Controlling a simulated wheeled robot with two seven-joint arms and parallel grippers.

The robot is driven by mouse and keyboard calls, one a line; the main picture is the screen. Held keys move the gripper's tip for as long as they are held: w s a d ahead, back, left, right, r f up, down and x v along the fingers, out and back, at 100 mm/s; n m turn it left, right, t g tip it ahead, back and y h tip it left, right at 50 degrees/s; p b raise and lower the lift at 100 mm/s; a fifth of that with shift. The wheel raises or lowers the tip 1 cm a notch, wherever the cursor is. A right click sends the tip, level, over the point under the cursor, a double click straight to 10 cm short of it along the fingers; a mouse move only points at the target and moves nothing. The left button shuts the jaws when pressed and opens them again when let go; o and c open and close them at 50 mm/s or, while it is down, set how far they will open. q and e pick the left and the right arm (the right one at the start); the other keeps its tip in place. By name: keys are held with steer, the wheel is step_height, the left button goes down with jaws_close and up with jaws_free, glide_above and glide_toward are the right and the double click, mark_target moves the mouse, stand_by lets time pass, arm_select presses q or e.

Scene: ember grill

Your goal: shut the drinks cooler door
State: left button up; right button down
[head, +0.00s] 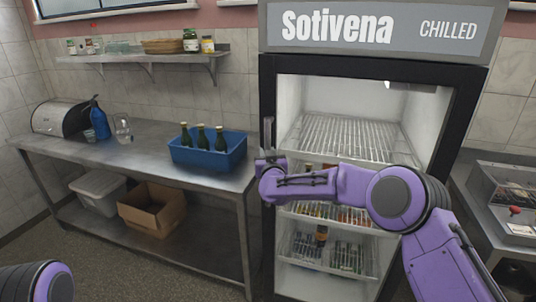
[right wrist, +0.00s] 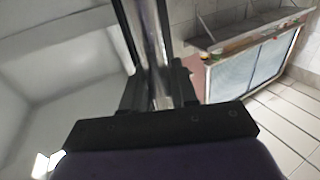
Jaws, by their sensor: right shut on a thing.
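The drinks cooler (head: 378,33) stands tall at centre right, with a "Sotivena CHILLED" sign on top. Its dark-framed door (head: 357,68) appears in line with the cabinet front, and the lit shelves show within the frame. I cannot tell whether a small gap is left. A vertical metal handle (head: 268,132) is at the frame's left edge. My right gripper (head: 267,160) is shut on this handle. In the right wrist view the bar of the handle (right wrist: 148,35) runs between the fingers (right wrist: 159,85). My left gripper is out of view; only part of that arm shows at lower left.
A steel table (head: 140,155) on the left bears a blue crate (head: 208,156) of bottles, near the cooler. A cardboard box (head: 152,210) and a grey bin (head: 97,190) sit on its lower shelf. A counter (head: 500,215) stands close on the right. Floor is free at front left.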

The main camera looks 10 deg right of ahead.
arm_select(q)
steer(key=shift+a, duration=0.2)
arm_select(e)
steer(key=shift+r, duration=0.15)
steer(key=c, duration=1)
jaws_free()
steer(key=shift+w, duration=0.1)
arm_select(q)
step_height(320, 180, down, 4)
steer(key=b, duration=0.3)
steer(key=shift+b, duration=0.35)
arm_select(e)
steer(key=s, duration=0.6)
steer(key=s+a, duration=0.1)
steer(key=s, duration=0.3)
steer(key=shift+f, duration=0.25)
